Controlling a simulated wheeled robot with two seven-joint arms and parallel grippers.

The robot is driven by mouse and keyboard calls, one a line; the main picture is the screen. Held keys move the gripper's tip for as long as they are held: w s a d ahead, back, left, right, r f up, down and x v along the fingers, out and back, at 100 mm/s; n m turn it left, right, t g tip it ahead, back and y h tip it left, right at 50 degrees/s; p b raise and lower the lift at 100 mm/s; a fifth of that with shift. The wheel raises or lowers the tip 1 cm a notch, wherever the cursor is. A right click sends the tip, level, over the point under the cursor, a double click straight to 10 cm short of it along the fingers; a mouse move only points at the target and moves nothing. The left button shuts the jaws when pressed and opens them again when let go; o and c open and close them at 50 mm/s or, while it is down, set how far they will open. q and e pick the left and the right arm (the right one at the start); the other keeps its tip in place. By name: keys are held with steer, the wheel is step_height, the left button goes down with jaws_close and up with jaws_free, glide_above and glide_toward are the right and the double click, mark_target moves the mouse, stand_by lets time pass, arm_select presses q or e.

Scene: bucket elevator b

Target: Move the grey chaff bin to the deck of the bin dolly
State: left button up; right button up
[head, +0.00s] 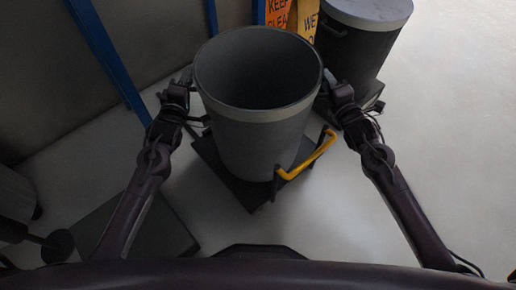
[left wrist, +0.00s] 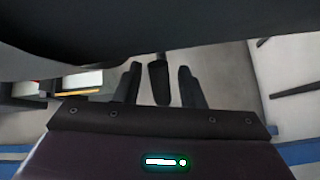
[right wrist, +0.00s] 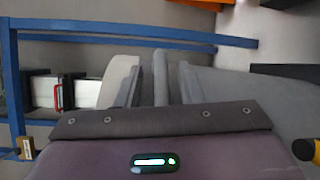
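The grey chaff bin (head: 250,135), an open tub with a pale band at its rim, is upright over the dark deck of the bin dolly (head: 240,192). It appears to rest on the deck, though its far underside is hidden. The dolly's yellow handle (head: 312,157) is at the bin's right front. My left gripper (head: 186,82) is at the bin's left side; in the left wrist view its fingers (left wrist: 161,88) stand apart around a dark grip. My right gripper (head: 335,88) is at the right side, its fingers (right wrist: 158,85) also apart around a grip.
A second dark bin with a pale top (head: 363,40) stands behind at the right, close to my right gripper. Orange and yellow signs (head: 288,18) and blue posts (head: 105,50) are at the back. A dark flat plate (head: 150,225) lies front left. The floor at right is clear.

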steer(key=shift+s, duration=0.1)
arm_select(q)
steer(key=s+a, duration=0.1)
steer(key=s, duration=1)
steer(key=shift+s, duration=0.4)
arm_select(e)
steer(key=v, duration=1.1)
steer(key=shift+s+d, duration=0.2)
steer(key=shift+s, duration=0.2)
